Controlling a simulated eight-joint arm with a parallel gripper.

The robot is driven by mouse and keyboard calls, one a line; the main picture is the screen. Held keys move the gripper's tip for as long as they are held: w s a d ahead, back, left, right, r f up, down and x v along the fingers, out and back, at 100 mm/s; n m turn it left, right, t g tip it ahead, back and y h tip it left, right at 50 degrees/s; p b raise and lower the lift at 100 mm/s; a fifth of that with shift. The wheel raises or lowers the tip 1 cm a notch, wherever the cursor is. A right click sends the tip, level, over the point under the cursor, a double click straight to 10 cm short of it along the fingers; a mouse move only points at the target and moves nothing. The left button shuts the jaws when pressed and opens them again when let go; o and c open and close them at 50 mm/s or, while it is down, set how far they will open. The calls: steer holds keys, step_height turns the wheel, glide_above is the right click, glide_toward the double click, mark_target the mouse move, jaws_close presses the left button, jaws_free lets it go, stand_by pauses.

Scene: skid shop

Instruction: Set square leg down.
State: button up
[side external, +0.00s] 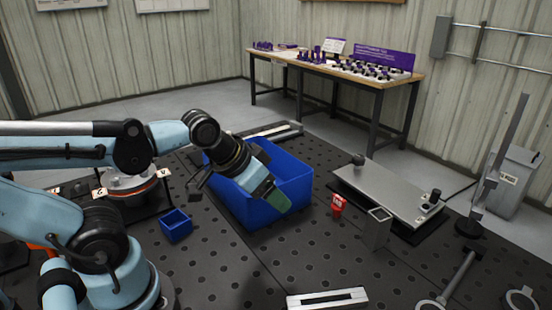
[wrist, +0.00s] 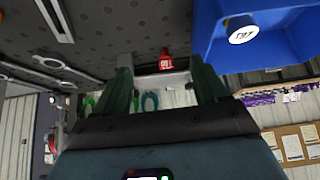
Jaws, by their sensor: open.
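A short grey square tube, which looks like the square leg (side external: 377,228), stands upright on the dark perforated table, right of the blue bin. Its open top faces up. My gripper (side external: 272,197) is over the front of the blue bin, left of the leg and well apart from it. In the wrist view my gripper (wrist: 161,62) shows two spread green fingers with nothing held between them. I cannot pick out the leg surely in the wrist view.
The large blue bin (side external: 295,180) shows a round labelled item (wrist: 241,30) inside. A red tagged piece (side external: 338,204) stands between bin and leg. A grey plate fixture (side external: 390,190) is behind the leg. A slotted bar (side external: 327,298) lies in front; a small blue box (side external: 176,224) is left.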

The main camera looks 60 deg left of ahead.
steer(key=w+d+r+n+g+h, duration=0.1)
steer(key=w+d+r+n+g, duration=0.1)
steer(key=w+r+n, duration=0.3)
steer(key=n+g+h, duration=0.4)
steer(key=n+g, duration=0.2)
steer(key=n, duration=0.5)
glide_toward(377, 214)
steer(key=d, duration=0.1)
steer(key=x, duration=0.7)
steer(key=shift+s+a+f, duration=0.2)
steer(key=shift+s+a, duration=0.05)
steer(key=shift+s, duration=0.1)
steer(key=shift+y, duration=0.3)
steer(key=shift+w+x, duration=0.1)
steer(key=shift+x, duration=1.25)
steer(key=shift+w+x, duration=0.15)
steer(key=shift+x, duration=1.2)
steer(key=shift+a, duration=0.15)
steer(key=c, duration=1.2)
